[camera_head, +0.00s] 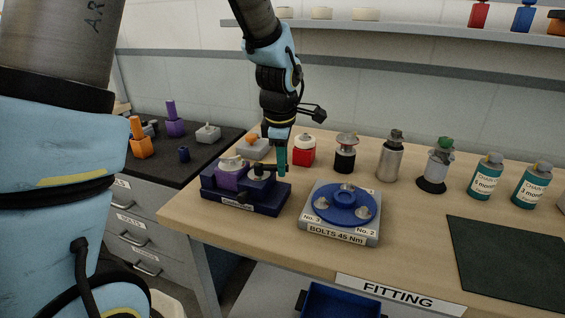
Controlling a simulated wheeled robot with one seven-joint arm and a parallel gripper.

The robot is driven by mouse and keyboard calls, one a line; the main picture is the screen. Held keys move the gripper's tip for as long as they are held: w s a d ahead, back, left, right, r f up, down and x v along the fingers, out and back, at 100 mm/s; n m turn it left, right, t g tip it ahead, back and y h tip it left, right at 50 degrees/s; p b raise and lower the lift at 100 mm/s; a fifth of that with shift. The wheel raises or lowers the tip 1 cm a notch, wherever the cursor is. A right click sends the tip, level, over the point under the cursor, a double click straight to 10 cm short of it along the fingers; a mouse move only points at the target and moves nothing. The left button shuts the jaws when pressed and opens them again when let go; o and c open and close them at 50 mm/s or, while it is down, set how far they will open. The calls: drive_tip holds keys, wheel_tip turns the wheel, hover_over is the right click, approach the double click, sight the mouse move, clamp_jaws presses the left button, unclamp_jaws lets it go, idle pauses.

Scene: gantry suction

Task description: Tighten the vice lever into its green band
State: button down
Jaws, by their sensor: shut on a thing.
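The vice (243,197) sits on the left part of the wooden bench. It has a dark navy base with a label on its front, and a purple block (231,177) is in it. My gripper (282,167) comes down from above at the vice's right side, with teal fingers. It is shut on what looks like the end of the dark vice lever (265,168). The fingers cover part of the lever. The green band cannot be made out in this view.
A blue round fixture labelled "BOLTS 45 Nm" (342,228) stands close to the right of the vice. A red container (304,156), a dark jar (345,160) and several bottles stand behind. A dark green mat (510,262) lies at the right.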

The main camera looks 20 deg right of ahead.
drive_tip(key=shift+s+a+m, duration=0.1)
drive_tip(key=shift+a+m, duration=0.05)
drive_tip(key=shift+m, duration=0.15)
idle(0.7)
drive_tip(key=a+m, duration=0.1)
drive_tip(key=m, duration=0.1)
drive_tip(key=s+m, duration=0.1)
drive_tip(key=m, duration=0.1)
drive_tip(key=shift+s+a+g+h, duration=0.2)
drive_tip(key=shift+a+g+h, duration=0.1)
drive_tip(key=shift+a, duration=0.05)
drive_tip(key=shift+s+a+m+g, duration=0.2)
drive_tip(key=shift+a+m, duration=0.3)
drive_tip(key=shift+m, duration=0.5)
drive_tip(key=shift+s+a+m+g, duration=0.15)
drive_tip(key=shift+a+m, duration=0.3)
drive_tip(key=shift+m, duration=0.55)
drive_tip(key=c, duration=0.7)
unclamp_jaws()
drive_tip(key=shift+c, duration=0.2)
wheel_tip(320, 180, up, 11)
drive_tip(key=a+b, duration=0.1)
drive_tip(key=a, duration=0.1)
drive_tip(key=shift+s+f, duration=0.2)
drive_tip(key=shift+s, duration=0.1)
